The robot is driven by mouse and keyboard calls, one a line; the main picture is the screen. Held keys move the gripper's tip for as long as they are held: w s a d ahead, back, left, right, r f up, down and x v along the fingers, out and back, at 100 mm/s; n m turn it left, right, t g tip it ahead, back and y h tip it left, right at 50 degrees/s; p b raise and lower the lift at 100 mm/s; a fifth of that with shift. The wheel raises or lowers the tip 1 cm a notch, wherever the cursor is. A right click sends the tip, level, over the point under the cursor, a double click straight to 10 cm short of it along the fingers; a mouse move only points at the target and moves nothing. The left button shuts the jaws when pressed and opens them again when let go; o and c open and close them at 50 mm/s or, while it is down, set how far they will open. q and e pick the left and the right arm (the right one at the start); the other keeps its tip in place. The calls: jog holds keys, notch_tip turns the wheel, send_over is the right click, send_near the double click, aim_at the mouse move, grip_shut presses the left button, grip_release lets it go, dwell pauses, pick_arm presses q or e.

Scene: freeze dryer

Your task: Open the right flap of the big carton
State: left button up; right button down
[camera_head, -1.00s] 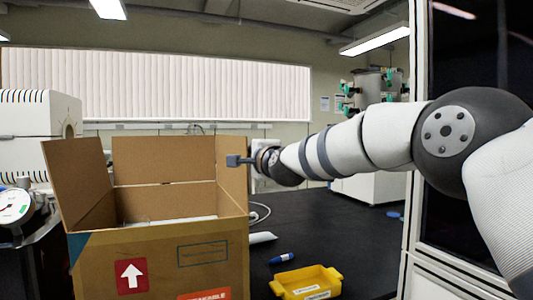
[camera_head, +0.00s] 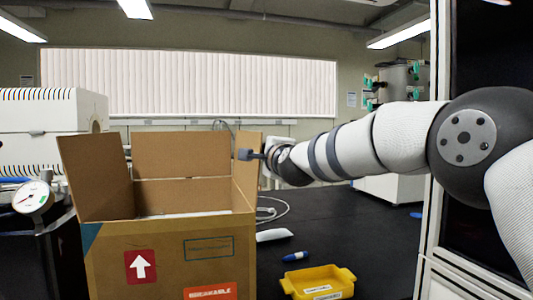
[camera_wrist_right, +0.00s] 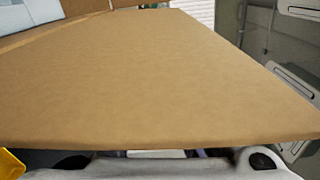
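The big brown carton (camera_head: 165,262) stands on the black bench with its top open. Its left flap (camera_head: 97,177) and back flap (camera_head: 181,155) stand up. Its right flap (camera_head: 247,178) is also raised, close to upright. My right gripper (camera_head: 249,155) is at the top of the right flap, with a dark fingertip showing over the flap's inner side. In the right wrist view a broad cardboard panel (camera_wrist_right: 165,80) fills most of the picture, its near edge by the gripper body. The fingers' gap is hidden. My left gripper is out of view.
A yellow tray (camera_head: 318,283), a blue-capped tube (camera_head: 295,256) and a white object (camera_head: 273,235) lie right of the carton. A round gauge (camera_head: 33,198) is at the left. A tall dark-panelled cabinet (camera_head: 462,225) stands at the right. The bench behind the tray is mostly clear.

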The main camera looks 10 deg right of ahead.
jog(key=c, duration=1.8)
grip_release()
jog(key=shift+a+f, duration=0.15)
jog(key=shift+f, duration=0.1)
jog(key=shift+r, duration=0.1)
jog(key=s, duration=0.8)
jog(key=s+d, duration=0.1)
jog(key=s, duration=0.3)
